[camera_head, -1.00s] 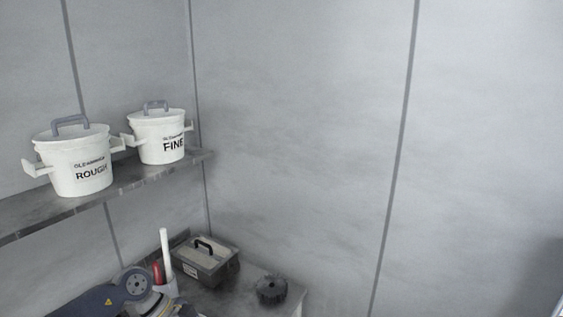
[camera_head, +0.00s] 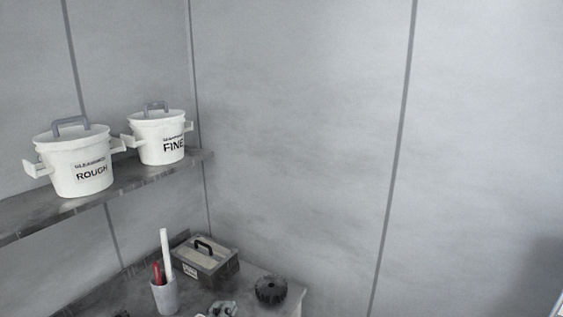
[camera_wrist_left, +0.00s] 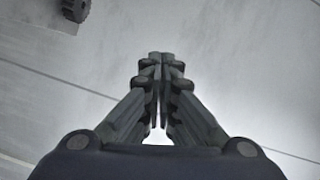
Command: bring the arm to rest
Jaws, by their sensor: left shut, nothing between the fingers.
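My left gripper (camera_head: 222,309) shows only in part at the bottom edge of the head view, low over the bench. In the left wrist view my left gripper (camera_wrist_left: 160,62) is shut, its fingertips together with nothing between them. Plain grey surface lies behind the fingers there. My right gripper is in neither view.
Two white lidded pots, ROUGH (camera_head: 82,166) and FINE (camera_head: 158,142), stand on a wall shelf (camera_head: 130,182). On the bench below are a cup (camera_head: 164,298) with a red and a white stick, a lidded grey box (camera_head: 205,262) and a black ridged knob (camera_head: 270,290).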

